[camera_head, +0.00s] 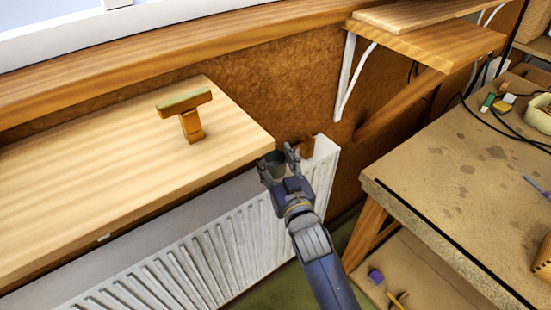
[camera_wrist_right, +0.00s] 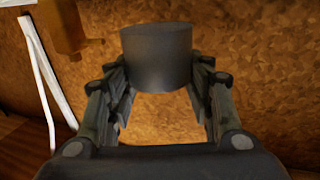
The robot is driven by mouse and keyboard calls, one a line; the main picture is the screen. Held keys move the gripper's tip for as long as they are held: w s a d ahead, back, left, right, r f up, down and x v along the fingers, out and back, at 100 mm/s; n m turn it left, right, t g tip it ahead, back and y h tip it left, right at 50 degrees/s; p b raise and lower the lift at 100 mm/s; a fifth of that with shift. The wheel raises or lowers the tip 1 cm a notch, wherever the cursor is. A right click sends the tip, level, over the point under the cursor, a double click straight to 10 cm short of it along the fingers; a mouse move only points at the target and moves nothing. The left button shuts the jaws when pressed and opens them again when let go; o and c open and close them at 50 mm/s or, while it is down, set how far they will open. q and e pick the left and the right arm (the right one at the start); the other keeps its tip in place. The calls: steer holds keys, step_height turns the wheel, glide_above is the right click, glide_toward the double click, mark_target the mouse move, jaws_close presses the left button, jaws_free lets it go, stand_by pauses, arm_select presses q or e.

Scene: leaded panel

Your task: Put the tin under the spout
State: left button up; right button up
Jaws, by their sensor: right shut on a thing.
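The tin is a dark grey cylinder (camera_head: 274,165), upright between the fingers of my right gripper (camera_head: 280,163), by the right end of the pale wooden shelf (camera_head: 110,165). In the right wrist view the tin (camera_wrist_right: 156,60) sits between the two fingers (camera_wrist_right: 158,85), which are shut on it. A wooden post with a slanting, green-topped arm (camera_head: 187,108) stands on the shelf, left of the tin and apart from it; it may be the spout. A small brown piece (camera_head: 307,147) shows just behind the gripper; I cannot tell what it is. My left gripper is out of view.
A white radiator (camera_head: 225,250) is below the shelf. A workbench (camera_head: 465,165) with cables and small items is at the right. Wooden shelves (camera_head: 430,42) on a white bracket (camera_head: 345,75) are at the upper right. The shelf's left part is clear.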

mark_target(274, 160)
steer(key=w, duration=0.2)
steer(key=shift+w+f, duration=0.2)
steer(key=shift+w, duration=0.1)
step_height(274, 160, down, 3)
steer(key=shift+s+r+p, duration=0.1)
steer(key=shift+p, duration=0.35)
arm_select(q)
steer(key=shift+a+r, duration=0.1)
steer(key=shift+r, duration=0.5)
arm_select(e)
steer(key=shift+f, duration=0.3)
steer(key=shift+f, duration=0.2)
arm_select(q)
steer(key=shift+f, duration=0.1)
arm_select(e)
steer(key=o, duration=1.1)
steer(key=shift+c, duration=0.2)
steer(key=shift+r, duration=0.15)
arm_select(q)
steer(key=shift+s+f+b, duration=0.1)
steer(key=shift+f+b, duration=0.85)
steer(key=shift+b, duration=0.05)
arm_select(e)
steer(key=v, duration=1.2)
